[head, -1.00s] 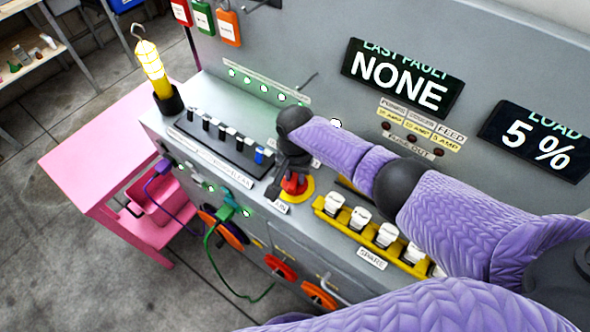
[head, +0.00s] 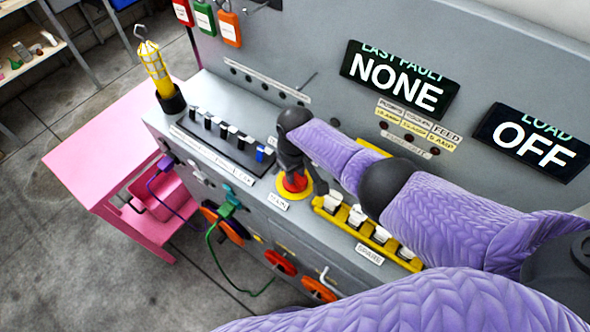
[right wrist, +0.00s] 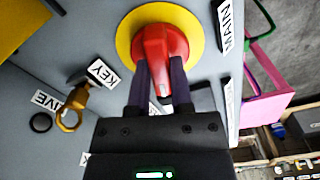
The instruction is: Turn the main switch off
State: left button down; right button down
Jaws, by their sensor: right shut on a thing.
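The main switch is a red rotary knob on a yellow disc (head: 281,194), on the top of the grey panel beside the MAIN label (head: 277,201). In the right wrist view the red knob (right wrist: 160,55) sits on its yellow disc (right wrist: 190,24). My right gripper (right wrist: 162,85) is shut on the knob, one finger on each side of it. In the head view the gripper hides part of the knob. The load display (head: 533,138) reads OFF and the fault display (head: 397,80) reads NONE. My left gripper is not in view.
A row of black breakers with one blue (head: 265,154) lies left of the switch. A yellow rack (head: 327,212) of white spares stands to its right. A brass key (right wrist: 70,118) is close to the gripper. A yellow lamp (head: 154,66) stands at the panel's left end.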

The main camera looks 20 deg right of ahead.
jog(key=shift+n, duration=1.4)
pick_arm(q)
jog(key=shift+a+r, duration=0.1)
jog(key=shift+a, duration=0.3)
pick_arm(e)
jog(key=shift+n, duration=0.4)
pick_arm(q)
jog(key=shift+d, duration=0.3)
pick_arm(e)
jog(key=c, duration=0.5)
grip_release()
